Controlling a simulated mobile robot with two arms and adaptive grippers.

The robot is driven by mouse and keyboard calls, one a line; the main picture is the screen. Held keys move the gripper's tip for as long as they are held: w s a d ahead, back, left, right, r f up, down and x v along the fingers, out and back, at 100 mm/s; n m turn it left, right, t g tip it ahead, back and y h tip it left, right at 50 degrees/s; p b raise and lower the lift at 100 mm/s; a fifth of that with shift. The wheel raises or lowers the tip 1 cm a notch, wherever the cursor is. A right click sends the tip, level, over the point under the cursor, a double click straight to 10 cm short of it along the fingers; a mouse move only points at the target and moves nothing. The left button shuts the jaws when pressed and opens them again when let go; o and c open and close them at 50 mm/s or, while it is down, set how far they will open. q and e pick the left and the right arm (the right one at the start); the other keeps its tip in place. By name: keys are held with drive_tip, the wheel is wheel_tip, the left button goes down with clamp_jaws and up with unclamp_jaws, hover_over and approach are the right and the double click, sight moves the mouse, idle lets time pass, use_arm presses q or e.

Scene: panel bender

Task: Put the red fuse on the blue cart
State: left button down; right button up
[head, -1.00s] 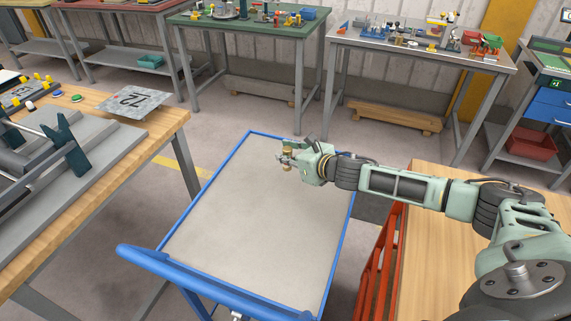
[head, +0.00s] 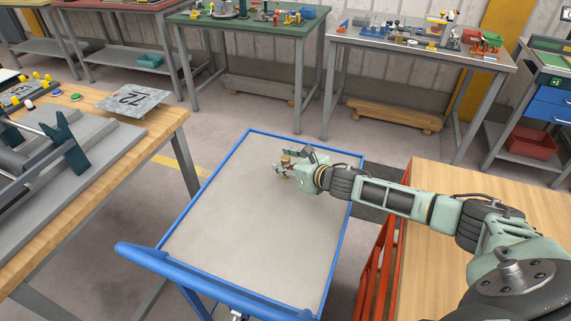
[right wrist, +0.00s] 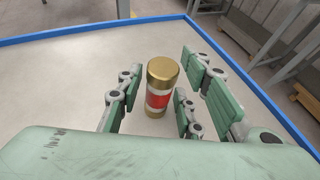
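The red fuse (right wrist: 159,99) has gold caps and a red band. In the right wrist view it stands upright on the grey top of the blue cart (right wrist: 70,70), between my right gripper's fingers. My right gripper (right wrist: 155,100) is open around it, with a visible gap on the left side. In the head view, the right gripper (head: 288,164) is low over the far right part of the cart (head: 235,235), and the fuse's gold cap (head: 285,158) shows between the fingers. My left gripper is not in view.
The cart top is otherwise bare, with a raised blue rim and a blue handle (head: 180,275) at the near left. A wooden bench (head: 130,145) with a grey machine stands at left. A wooden-topped table (head: 440,230) with a red frame is at right. Workbenches line the back.

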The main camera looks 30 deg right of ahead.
drive_tip(key=shift+o, duration=0.2)
drive_tip(key=shift+r, duration=0.15)
drive_tip(key=shift+s, duration=0.15)
drive_tip(key=b+v, duration=0.1)
drive_tip(key=v, duration=0.9)
drive_tip(key=shift+s+d, duration=0.15)
drive_tip(key=shift+s, duration=0.05)
drive_tip(key=shift+s+d+r+b, duration=0.1)
drive_tip(key=shift+s+r+b, duration=0.25)
drive_tip(key=shift+s, duration=0.25)
drive_tip(key=shift+r, duration=0.1)
